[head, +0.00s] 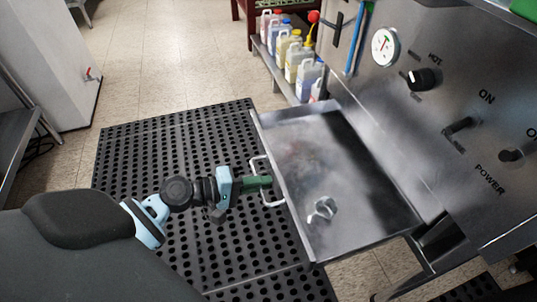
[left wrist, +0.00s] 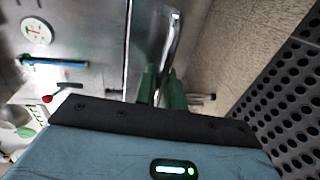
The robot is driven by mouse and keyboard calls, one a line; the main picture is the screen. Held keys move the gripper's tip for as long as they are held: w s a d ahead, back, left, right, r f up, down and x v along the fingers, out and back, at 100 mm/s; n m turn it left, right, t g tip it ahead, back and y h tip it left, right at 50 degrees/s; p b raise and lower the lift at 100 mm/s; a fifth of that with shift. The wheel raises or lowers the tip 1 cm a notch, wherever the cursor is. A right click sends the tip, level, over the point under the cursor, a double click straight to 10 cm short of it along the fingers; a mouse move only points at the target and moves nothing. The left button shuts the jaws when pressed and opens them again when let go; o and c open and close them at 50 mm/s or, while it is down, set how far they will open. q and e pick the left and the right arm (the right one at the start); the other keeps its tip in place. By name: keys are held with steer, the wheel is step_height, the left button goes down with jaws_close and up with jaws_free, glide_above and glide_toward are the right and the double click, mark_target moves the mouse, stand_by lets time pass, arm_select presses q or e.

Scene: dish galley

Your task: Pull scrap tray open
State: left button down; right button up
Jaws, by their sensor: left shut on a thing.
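The scrap tray (head: 345,205) is a shallow steel drawer that sticks out from under the steel machine front in the head view. A white bar handle (head: 275,203) is on its left face. My left gripper (head: 266,182), with green fingers, is shut on this handle. In the left wrist view the green fingers (left wrist: 160,90) close around the shiny handle bar (left wrist: 171,50). Inside the tray lies a small shiny metal piece (head: 322,210), and some blurred residue shows farther back. My right gripper is not in view.
The machine panel (head: 450,90) with gauge (head: 384,46) and knobs rises on the right. Several bottles (head: 298,62) stand on a low shelf beyond the tray. A black perforated mat (head: 160,160) covers the floor left of the tray. A white cabinet (head: 55,60) stands far left.

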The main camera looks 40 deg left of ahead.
arm_select(q)
steer(key=shift+a, duration=0.1)
steer(key=c, duration=1.6)
jaws_free()
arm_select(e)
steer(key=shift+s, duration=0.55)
arm_select(q)
steer(key=shift+s+a, duration=0.1)
steer(key=shift+s, duration=0.1)
steer(key=v, duration=0.7)
steer(key=shift+s+p, duration=0.15)
steer(key=shift+p, duration=0.25)
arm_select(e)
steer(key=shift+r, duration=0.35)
arm_select(q)
steer(key=shift+a, duration=0.1)
